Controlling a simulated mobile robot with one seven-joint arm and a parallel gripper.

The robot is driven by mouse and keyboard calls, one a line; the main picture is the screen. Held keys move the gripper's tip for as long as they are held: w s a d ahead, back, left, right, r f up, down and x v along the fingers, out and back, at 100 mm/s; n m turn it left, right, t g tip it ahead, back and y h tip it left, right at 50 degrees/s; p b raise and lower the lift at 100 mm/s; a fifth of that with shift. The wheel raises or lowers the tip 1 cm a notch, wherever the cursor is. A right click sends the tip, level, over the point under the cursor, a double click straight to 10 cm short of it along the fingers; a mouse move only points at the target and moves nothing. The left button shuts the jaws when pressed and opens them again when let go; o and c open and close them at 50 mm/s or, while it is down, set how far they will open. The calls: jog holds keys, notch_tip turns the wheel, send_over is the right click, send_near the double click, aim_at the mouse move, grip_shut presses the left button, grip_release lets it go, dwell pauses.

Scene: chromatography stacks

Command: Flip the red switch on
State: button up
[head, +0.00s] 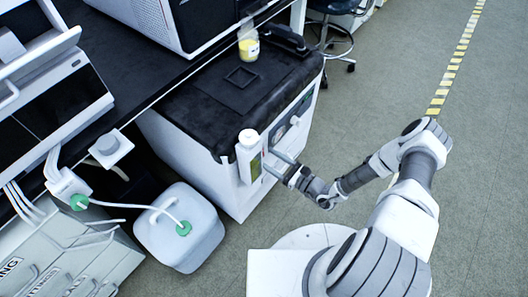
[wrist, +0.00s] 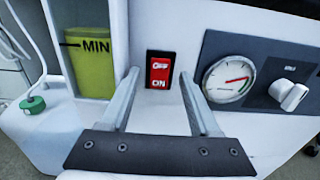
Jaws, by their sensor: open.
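The red switch (wrist: 159,70) is a rocker in a black frame on the white front panel of a machine. It is marked OFF at the top and ON at the bottom, and sits near the middle of the wrist view. My gripper (wrist: 159,76) is open and empty, with one finger on each side of the switch in the picture. I cannot tell whether the fingertips touch the panel. In the head view my gripper (head: 272,162) is at the machine's front face, and the switch is not clearly visible there.
A pressure gauge (wrist: 229,79) and a white knob (wrist: 289,95) are right of the switch. A yellow-green reservoir marked MIN (wrist: 88,62) is on its left. The machine's black top (head: 215,95) holds a yellow-labelled bottle (head: 248,46). A white jug (head: 180,228) stands on the floor. Floor on the right is clear.

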jog(key=shift+w+a, duration=0.35)
jog(key=shift+a, duration=0.15)
grip_shut()
